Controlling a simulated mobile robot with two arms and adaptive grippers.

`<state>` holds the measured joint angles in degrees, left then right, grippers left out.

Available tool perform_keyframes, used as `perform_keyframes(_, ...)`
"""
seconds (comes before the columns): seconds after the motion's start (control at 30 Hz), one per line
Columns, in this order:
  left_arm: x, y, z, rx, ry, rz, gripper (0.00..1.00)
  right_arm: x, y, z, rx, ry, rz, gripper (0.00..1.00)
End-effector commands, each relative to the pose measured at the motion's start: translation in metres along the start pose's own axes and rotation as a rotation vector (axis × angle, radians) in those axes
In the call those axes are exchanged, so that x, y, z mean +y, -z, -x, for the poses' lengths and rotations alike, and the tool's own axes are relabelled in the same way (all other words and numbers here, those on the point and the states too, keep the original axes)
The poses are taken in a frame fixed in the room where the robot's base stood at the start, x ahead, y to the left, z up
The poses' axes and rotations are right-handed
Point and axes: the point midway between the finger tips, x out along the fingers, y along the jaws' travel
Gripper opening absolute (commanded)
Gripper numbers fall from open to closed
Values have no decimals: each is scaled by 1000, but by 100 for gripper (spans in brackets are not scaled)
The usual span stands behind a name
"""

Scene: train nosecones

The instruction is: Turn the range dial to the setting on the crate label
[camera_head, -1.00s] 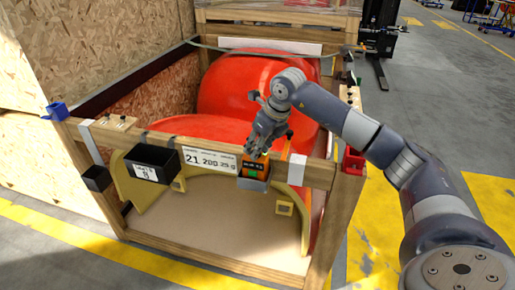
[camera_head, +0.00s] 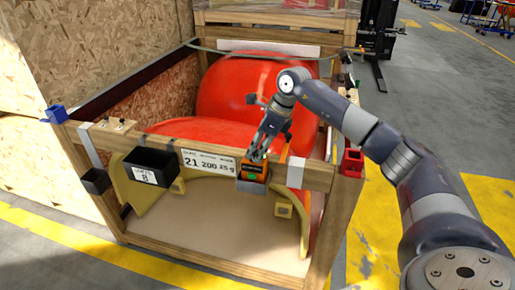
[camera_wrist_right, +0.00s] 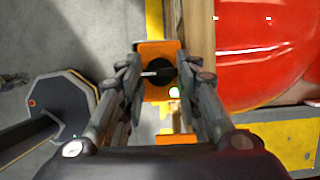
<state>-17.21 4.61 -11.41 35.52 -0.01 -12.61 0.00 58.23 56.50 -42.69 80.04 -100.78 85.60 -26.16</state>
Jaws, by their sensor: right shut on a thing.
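The orange device (camera_head: 252,172) sits in a grey holder on the front rail of the wooden crate. My right gripper (camera_head: 258,152) reaches down to it from above. In the right wrist view the orange device (camera_wrist_right: 155,92) lies between the fingers of my right gripper (camera_wrist_right: 160,76), with a round black dial (camera_wrist_right: 160,71) at the fingertips. The fingers are shut on the dial. A thin pale mark shows on the dial. The white crate label (camera_head: 208,163) on the rail reads "21 200 25 g". My left gripper is not in view.
A black bin (camera_head: 151,166) hangs on the crate's front rail (camera_head: 320,174) left of the label. A red nosecone (camera_head: 225,95) fills the crate behind the rail. A blue clip (camera_head: 56,114) and a red clip (camera_head: 352,163) sit at the rail ends.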

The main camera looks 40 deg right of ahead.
Motion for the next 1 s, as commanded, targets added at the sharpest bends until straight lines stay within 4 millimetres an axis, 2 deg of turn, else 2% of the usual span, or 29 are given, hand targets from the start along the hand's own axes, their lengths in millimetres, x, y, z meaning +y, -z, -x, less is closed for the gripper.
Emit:
perform_keyframes(0.23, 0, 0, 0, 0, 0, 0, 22, 0, 0, 0, 1, 0, -1, 7)
perform_keyframes(0.27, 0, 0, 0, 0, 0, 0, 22, 0, 0, 0, 1, 0, -1, 36)
perform_keyframes(0.33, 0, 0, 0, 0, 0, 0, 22, 0, 0, 0, 1, 0, -1, 52)
perform_keyframes(0.73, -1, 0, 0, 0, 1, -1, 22, 0, 0, 4, -1, 2, -1, 52)
perform_keyframes(0.87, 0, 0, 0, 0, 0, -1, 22, -1, 0, 21, -2, 3, -2, 52)
perform_keyframes(1.0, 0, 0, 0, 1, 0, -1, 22, -2, -1, 51, -4, 5, -2, 52)
